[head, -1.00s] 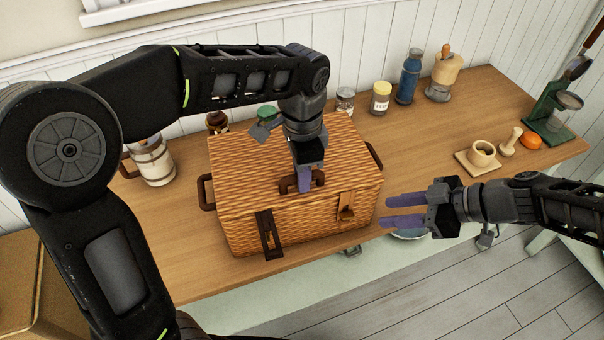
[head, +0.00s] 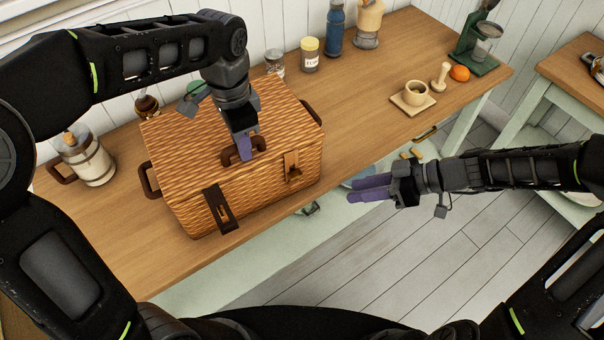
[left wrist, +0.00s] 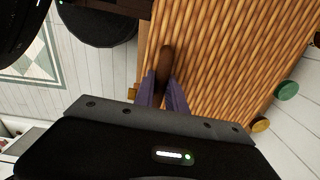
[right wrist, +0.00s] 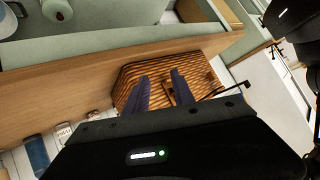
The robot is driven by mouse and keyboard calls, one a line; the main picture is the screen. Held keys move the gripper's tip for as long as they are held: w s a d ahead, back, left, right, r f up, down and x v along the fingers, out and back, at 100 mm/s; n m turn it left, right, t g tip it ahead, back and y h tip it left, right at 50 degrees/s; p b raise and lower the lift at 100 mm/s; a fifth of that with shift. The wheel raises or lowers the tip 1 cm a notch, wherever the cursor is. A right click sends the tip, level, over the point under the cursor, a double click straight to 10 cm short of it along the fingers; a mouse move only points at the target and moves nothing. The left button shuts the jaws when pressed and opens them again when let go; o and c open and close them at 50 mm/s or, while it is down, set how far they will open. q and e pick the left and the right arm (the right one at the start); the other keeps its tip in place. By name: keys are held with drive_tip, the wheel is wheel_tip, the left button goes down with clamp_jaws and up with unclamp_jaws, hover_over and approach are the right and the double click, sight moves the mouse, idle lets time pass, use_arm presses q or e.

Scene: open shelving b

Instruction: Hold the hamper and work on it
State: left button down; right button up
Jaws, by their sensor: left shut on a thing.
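The hamper (head: 185,140) is a wicker box with a shut lid, standing on the wooden table near its front edge. My left gripper (head: 246,150) is shut on the dark brown handle (head: 230,158) on top of the lid. The left wrist view also shows the handle (left wrist: 165,62) between the fingers. A dark strap (head: 220,208) is on the hamper's front left, and a lighter brown strap (head: 291,166) on its front right. My right gripper (head: 368,188) is open and empty, apart from the hamper, to its right beyond the table's front edge.
The table (head: 360,115) is clear between hamper and mortar.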

sight(295, 175)
drive_tip(key=m+t+y, duration=0.1)
drive_tip(key=m+y, duration=0.1)
drive_tip(key=m, duration=0.3)
drive_tip(key=m+y, duration=0.2)
drive_tip(key=m, duration=0.3)
drive_tip(key=r+m+t+y, duration=0.1)
drive_tip(key=m+y, duration=0.1)
drive_tip(key=m, duration=0.3)
drive_tip(key=shift+s+a+t, duration=0.3)
drive_tip(key=shift+s+a, duration=0.05)
drive_tip(key=shift+s, duration=0.05)
drive_tip(key=shift+a, duration=0.1)
drive_tip(key=x, duration=1.2)
drive_tip(key=shift+r, duration=0.1)
clamp_jaws()
